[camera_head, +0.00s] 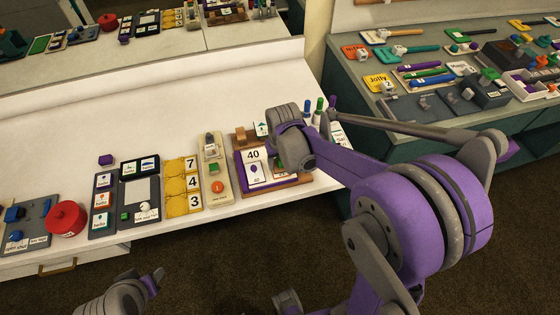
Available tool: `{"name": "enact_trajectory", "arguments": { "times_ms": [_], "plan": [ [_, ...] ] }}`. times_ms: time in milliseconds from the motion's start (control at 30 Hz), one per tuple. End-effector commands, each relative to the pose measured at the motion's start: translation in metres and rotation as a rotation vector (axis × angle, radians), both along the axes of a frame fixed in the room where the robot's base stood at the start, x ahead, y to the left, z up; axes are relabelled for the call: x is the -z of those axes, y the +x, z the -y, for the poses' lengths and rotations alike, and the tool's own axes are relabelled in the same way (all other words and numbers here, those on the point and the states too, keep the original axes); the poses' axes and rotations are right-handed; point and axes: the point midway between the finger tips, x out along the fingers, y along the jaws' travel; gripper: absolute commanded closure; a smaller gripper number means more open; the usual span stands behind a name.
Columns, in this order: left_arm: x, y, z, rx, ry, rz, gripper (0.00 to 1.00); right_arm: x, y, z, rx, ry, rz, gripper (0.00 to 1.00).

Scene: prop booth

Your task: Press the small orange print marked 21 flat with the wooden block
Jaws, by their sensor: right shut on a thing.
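My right gripper (289,165) is low over the right part of a purple-edged wooden board (292,187) on the white table. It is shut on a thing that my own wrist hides. On the board are a card marked 40 (253,156) and a card with a purple balloon print (256,175). A small green and orange patch (279,168) shows beside the gripper; I cannot read a 21 on it. A brown wooden piece (241,134) stands at the board's back left. My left gripper (154,277) is at the bottom left, away from the table; its jaws are unclear.
Left of the board are a cream tray (216,197) with an orange disc, yellow number tiles (182,185), dark trays and a red round pot (66,218). Coloured markers (318,110) stand behind my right wrist. The table's back is bare. A crowded green bench stands right.

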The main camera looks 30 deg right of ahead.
Motion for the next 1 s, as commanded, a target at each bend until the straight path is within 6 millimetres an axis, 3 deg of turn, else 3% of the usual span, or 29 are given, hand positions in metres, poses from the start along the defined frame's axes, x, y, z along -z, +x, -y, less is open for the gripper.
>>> {"name": "enact_trajectory", "arguments": {
  "times_ms": [433, 1000],
  "plan": [
    [-0.002, 0.001, 0.0, 0.0, 0.0, 0.001, 0.5, -0.003, -0.001, 0.0, 0.0, 0.0, -0.001, 0.9],
    [-0.036, 0.012, 0.0, 0.0, 0.0, 0.023, 0.5, -0.049, -0.006, -0.002, 0.0, 0.0, 0.001, 0.9]
  ]
}}
